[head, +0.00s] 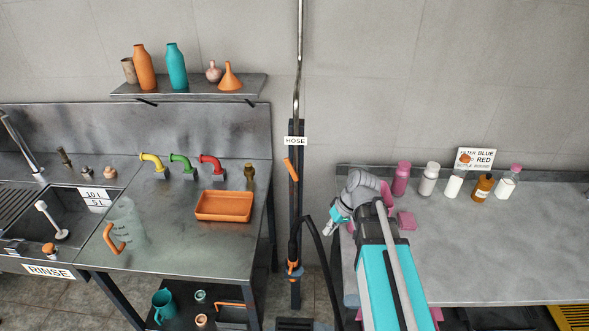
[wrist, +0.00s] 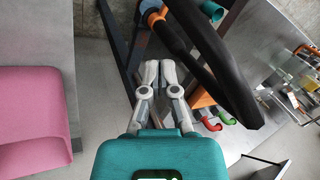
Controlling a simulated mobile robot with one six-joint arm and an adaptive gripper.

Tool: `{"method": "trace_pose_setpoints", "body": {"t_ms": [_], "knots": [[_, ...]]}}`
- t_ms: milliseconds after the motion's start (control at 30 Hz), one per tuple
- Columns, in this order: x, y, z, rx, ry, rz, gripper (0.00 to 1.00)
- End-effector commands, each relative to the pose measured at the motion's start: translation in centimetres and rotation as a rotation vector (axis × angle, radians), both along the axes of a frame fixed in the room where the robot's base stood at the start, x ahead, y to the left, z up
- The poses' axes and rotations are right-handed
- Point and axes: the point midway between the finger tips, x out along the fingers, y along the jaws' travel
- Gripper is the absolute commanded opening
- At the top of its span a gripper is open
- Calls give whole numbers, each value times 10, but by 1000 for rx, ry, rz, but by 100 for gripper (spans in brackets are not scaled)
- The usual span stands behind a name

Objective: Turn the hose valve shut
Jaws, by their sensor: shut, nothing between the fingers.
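The hose valve's orange handle (head: 290,169) is on the dark upright post below the HOSE sign (head: 295,141). It lies tilted, close to upright, its top toward the left. My gripper (head: 331,229) is shut and empty, to the right of the post and lower than the handle, apart from it. In the wrist view my gripper's fingertips (wrist: 160,66) are together with nothing between them. The black hose (wrist: 238,92) loops close by on their right, and an orange part (wrist: 156,17) shows above them. I cannot make out the valve handle for sure in the wrist view.
The black hose (head: 323,255) hangs between the post and my arm. The left steel bench holds an orange tray (head: 224,206), coloured taps and a jug (head: 124,224). The right bench (head: 500,245) has several bottles at the back. A shelf (head: 190,87) sits upper left.

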Motion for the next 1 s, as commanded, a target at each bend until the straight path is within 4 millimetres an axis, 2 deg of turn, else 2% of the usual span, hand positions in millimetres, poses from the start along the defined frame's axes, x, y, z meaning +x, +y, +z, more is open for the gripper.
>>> {"method": "trace_pose_setpoints", "body": {"t_ms": [33,167,467,667,800,1000], "knots": [[15,3,-4,60,-23,39,0],[40,13,1,223,-106,150,0],[97,20,27,574,-389,365,0],[134,9,52,778,-646,469,0],[158,-5,71,897,-849,521,0],[179,-27,94,1001,-1090,554,0]]}}
